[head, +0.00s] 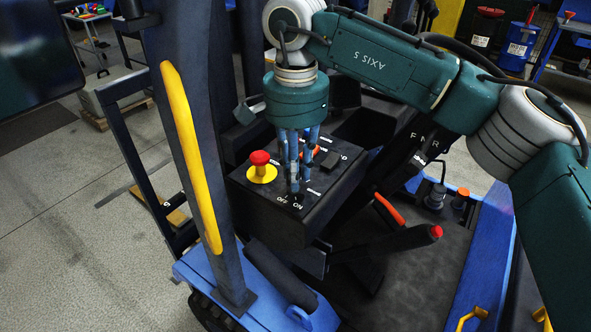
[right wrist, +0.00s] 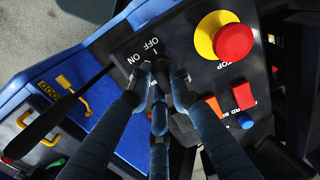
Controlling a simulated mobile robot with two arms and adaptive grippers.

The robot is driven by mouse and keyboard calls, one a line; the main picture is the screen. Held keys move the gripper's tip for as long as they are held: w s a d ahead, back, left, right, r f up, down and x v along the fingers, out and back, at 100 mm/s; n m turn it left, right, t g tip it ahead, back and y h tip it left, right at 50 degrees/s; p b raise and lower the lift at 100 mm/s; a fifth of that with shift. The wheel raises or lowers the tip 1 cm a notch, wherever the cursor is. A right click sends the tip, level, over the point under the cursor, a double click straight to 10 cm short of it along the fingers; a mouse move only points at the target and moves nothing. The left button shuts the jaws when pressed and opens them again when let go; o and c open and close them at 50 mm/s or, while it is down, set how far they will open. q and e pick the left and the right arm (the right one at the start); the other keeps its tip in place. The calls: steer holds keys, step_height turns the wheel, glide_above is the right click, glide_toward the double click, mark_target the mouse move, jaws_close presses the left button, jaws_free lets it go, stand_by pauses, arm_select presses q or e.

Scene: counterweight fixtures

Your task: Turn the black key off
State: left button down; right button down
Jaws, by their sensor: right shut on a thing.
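The black key sits at the OFF and ON markings on the front part of a black control box (head: 285,221). My right gripper (head: 296,187) comes down on it from above, its blue fingers at the key. In the right wrist view the fingertips close around the small dark key (right wrist: 162,67), just beside the OFF and ON letters. The fingers hide most of the key, so its exact angle cannot be told. My left gripper is in neither view.
A red emergency stop knob (head: 260,158) on a yellow base stands left of the fingers. A red switch (right wrist: 243,96) and an orange one are also on the box. A dark post with a yellow strip (head: 191,155) rises at the left; a red-tipped lever (head: 404,238) lies in front to the right.

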steer(key=shift+w+r+n, duration=0.1)
steer(key=shift+r+n, duration=0.15)
steer(key=shift+n, duration=0.05)
steer(key=c, duration=1.8)
jaws_free()
steer(key=shift+o, duration=1.2)
steer(key=shift+f, duration=0.1)
step_height(320, 180, up, 12)
